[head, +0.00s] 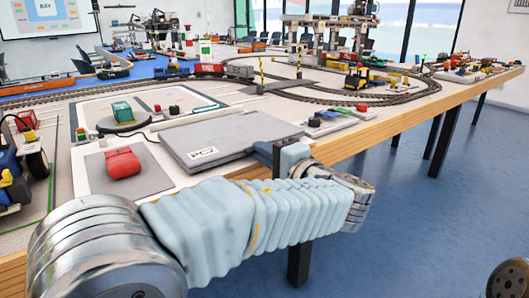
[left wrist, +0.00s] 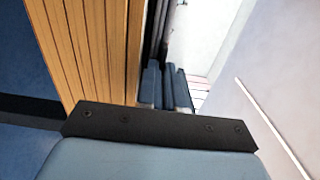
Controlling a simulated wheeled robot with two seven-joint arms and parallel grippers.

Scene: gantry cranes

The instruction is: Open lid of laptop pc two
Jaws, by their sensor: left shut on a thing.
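Laptop pc two (head: 215,138) is a flat grey laptop with a "PC2" label, lying near the table's front edge. Its lid looks shut or almost shut in the head view. My left gripper (head: 290,155) is at the laptop's right front corner, shut on its edge, which I take to be the lid. The fingers partly hide that corner. In the left wrist view the dark fingers (left wrist: 168,88) show beside a pale grey surface, and the contact itself is hard to see. My right gripper is not in view.
The wooden table edge (head: 400,118) runs just beside my left gripper. A red mouse (head: 122,162) on a grey pad lies left of the laptop. A teal block (head: 121,111) stands behind it. Train tracks (head: 330,94) and small models fill the table behind.

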